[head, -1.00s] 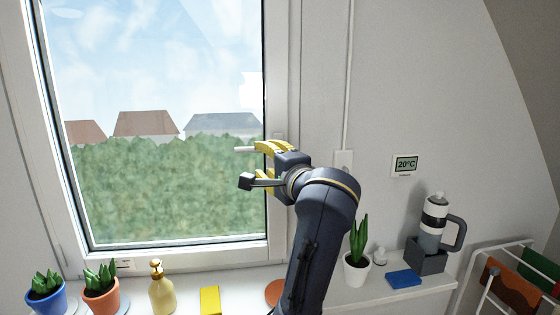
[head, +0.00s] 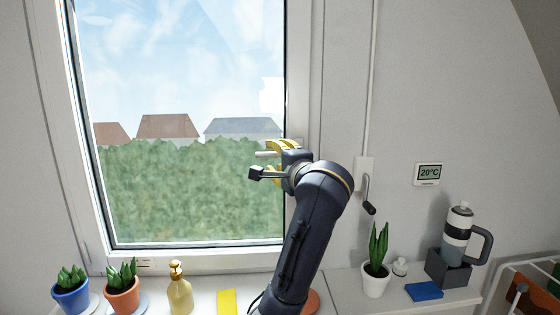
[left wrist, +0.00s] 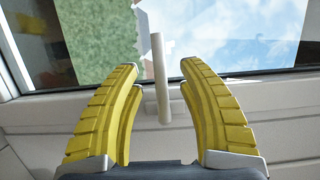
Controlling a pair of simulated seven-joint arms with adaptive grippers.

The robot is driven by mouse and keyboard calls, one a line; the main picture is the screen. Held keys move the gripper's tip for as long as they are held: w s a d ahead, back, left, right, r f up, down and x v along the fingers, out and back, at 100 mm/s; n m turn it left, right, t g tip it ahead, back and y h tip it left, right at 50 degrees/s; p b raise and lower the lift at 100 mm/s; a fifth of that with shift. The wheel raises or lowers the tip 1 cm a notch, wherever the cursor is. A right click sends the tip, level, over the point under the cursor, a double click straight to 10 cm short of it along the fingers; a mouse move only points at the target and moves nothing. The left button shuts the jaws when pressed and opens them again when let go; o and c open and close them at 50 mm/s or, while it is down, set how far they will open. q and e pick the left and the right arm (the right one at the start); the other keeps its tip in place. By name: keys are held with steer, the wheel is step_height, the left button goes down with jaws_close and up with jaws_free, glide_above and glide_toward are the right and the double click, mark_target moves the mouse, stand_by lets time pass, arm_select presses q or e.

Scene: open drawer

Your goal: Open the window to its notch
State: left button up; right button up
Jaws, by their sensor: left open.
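The window (head: 180,258) has a white frame and appears shut in the head view, with hedge and roofs behind the glass. Its pale handle (head: 264,154) sticks out level to the left at the right side of the frame. My left gripper (head: 270,161) is at this handle with its yellow fingers apart. In the left wrist view the handle (left wrist: 160,80) stands between the two open fingers of the left gripper (left wrist: 159,67), with a gap on each side. The handle's base is partly hidden by the gripper in the head view. My right gripper is not seen.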

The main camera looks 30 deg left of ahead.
mark_target(273, 155)
arm_select(q)
steer(key=shift+x, duration=1.65)
jaws_close()
